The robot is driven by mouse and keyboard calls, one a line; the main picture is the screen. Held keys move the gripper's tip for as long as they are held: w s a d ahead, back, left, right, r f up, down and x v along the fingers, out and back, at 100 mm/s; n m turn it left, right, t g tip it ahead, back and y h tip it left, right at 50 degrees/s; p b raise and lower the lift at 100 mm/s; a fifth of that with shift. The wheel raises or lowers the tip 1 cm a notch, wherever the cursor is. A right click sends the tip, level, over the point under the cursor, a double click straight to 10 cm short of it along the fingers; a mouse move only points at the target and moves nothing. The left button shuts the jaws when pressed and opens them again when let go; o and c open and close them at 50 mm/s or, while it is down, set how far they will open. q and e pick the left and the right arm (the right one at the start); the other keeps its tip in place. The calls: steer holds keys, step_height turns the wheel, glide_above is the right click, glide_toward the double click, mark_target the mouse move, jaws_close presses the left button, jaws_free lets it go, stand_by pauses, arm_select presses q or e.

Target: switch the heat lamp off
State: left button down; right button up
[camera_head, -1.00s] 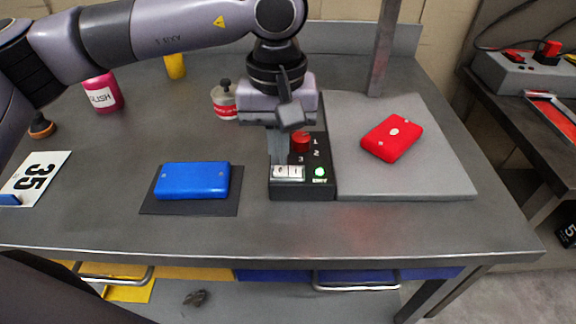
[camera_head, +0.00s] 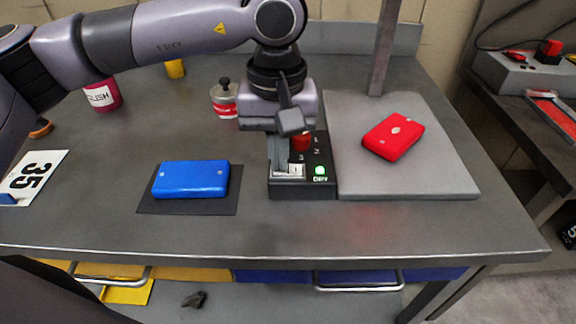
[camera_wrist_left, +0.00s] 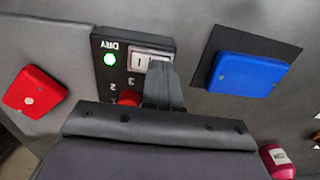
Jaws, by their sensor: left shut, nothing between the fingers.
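The black control box (camera_head: 327,176) sits on the bench beside the grey pad. It has a white rocker switch (camera_head: 295,168), a red knob (camera_head: 301,142) with numbers, and a lit green light (camera_head: 320,170) marked DRY. My left gripper (camera_head: 279,166) is shut and empty, pointing down at the rocker's left part and partly covering it. In the left wrist view, the fingertips (camera_wrist_left: 159,68) are at the edge of the rocker (camera_wrist_left: 149,58); I cannot tell if they touch. The lamp's head is out of view; a grey post (camera_head: 384,50) rises behind the pad. My right gripper is not in view.
A red block (camera_head: 393,137) lies on the grey pad (camera_head: 420,182). A blue block (camera_head: 191,179) lies on a dark mat (camera_head: 160,207). A bottle (camera_head: 224,98) stands behind the gripper. The bench front is clear.

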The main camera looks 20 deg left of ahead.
arm_select(q)
steer(key=shift+f, duration=0.3)
steer(key=shift+r, duration=0.15)
steer(key=shift+r+p, duration=2)
steer(key=shift+r, duration=1.45)
steer(key=shift+s+f, duration=0.1)
